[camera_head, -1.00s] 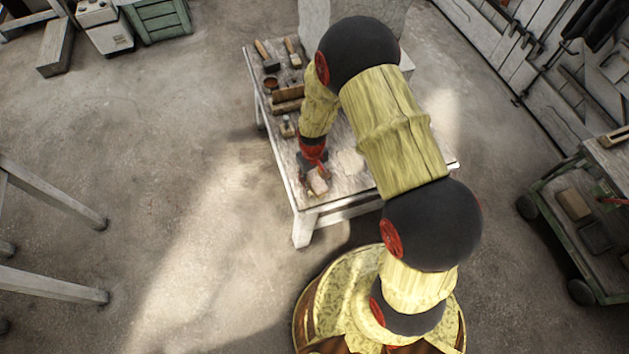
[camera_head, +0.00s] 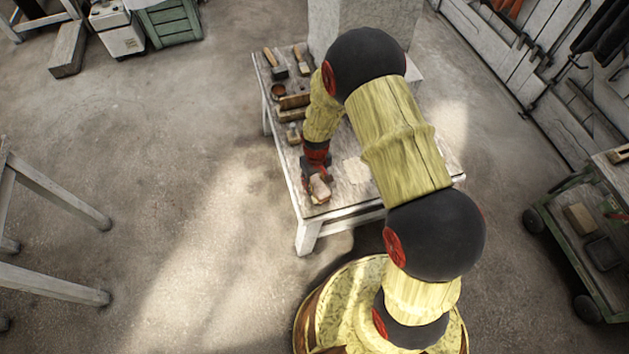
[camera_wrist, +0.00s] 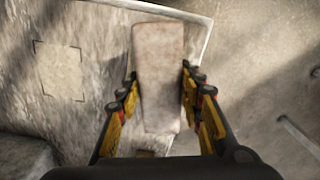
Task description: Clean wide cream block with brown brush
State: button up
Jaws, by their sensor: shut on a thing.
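A wide cream block (camera_wrist: 158,75), pale and slightly pinkish, lies between the fingers in the wrist view. In the head view the block (camera_head: 320,189) is at the table's near left corner. My gripper (camera_wrist: 158,75) is shut on it, one finger along each long side. The gripper (camera_head: 318,183) is low over the table, and I cannot tell whether the block touches the top. Two brushes with wooden handles and dark heads, one left (camera_head: 272,61) and one right (camera_head: 301,58), lie at the table's far end. I cannot tell which is the brown brush.
The worn whitish table (camera_head: 335,200) has a pale marked square (camera_head: 356,171), which also shows in the wrist view (camera_wrist: 60,70). A round brown pot (camera_head: 279,91) and brown wooden pieces (camera_head: 294,101) stand along the left edge. A large grey block (camera_head: 365,25) stands behind.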

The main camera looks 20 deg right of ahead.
aim_at(321, 189)
jog(key=shift+s+d+p, duration=0.25)
jog(key=shift+s, duration=0.65)
jog(key=shift+s+d+p, duration=0.2)
jog(key=shift+s, duration=0.7)
jog(key=shift+w+r, duration=0.1)
jog(key=shift+w, duration=0.05)
jog(key=shift+w+a+r, duration=0.25)
jog(key=shift+w+r, duration=0.35)
jog(key=shift+w, duration=0.35)
jog(key=shift+f, duration=0.75)
jog(key=shift+w+a+b, duration=0.15)
jog(key=shift+w+b, duration=0.05)
jog(key=shift+w, duration=0.35)
jog(key=shift+w+a+b, duration=0.15)
jog(key=shift+w+b, duration=0.05)
jog(key=shift+w, duration=0.35)
